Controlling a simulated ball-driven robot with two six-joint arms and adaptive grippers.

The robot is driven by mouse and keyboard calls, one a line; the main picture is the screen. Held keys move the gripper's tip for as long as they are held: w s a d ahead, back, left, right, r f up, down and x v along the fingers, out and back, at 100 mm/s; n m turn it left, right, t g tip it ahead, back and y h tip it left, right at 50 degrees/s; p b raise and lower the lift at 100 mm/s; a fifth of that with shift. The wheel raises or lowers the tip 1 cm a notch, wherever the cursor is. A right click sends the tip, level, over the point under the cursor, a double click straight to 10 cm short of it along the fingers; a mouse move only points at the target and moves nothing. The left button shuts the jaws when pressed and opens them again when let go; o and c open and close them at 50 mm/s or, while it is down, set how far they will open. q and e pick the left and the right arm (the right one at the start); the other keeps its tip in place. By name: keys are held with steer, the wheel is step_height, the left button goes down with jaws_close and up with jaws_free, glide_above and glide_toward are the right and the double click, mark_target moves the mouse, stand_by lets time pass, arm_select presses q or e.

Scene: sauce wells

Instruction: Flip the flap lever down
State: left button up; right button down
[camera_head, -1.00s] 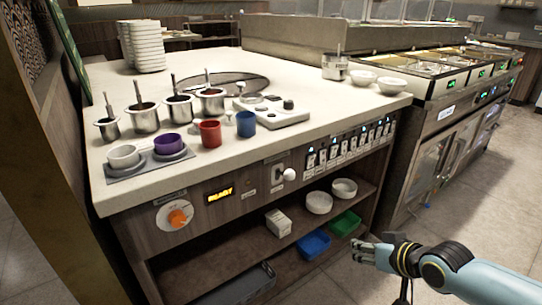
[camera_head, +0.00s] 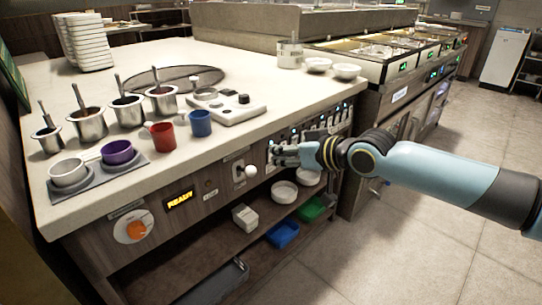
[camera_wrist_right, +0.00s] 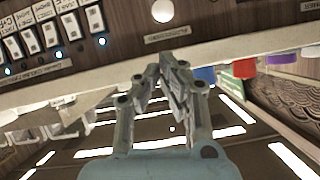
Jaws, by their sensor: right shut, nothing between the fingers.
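A white ball knob (camera_head: 250,171) stands out from the front panel beside a pale C-shaped plate (camera_head: 238,170). It looks like the flap lever, but its label is too small to read. The knob also shows at the top of the right wrist view (camera_wrist_right: 162,10). My right gripper (camera_head: 278,155) is shut and empty, just right of the knob and slightly higher in the head view. It overlaps the left end of the switch row there. In the right wrist view its fingertips (camera_wrist_right: 162,62) are apart from the knob. My left gripper is out of view.
A row of switches (camera_head: 325,123) runs along the panel to the right. Red (camera_head: 163,136) and blue (camera_head: 201,123) cups stand near the counter edge. Bowls and trays fill the shelf below.

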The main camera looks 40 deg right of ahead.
mark_target(246, 170)
steer(key=b+x, duration=0.3)
steer(key=x, duration=0.5)
steer(key=shift+w+f, duration=0.25)
steer(key=shift+a, duration=0.1)
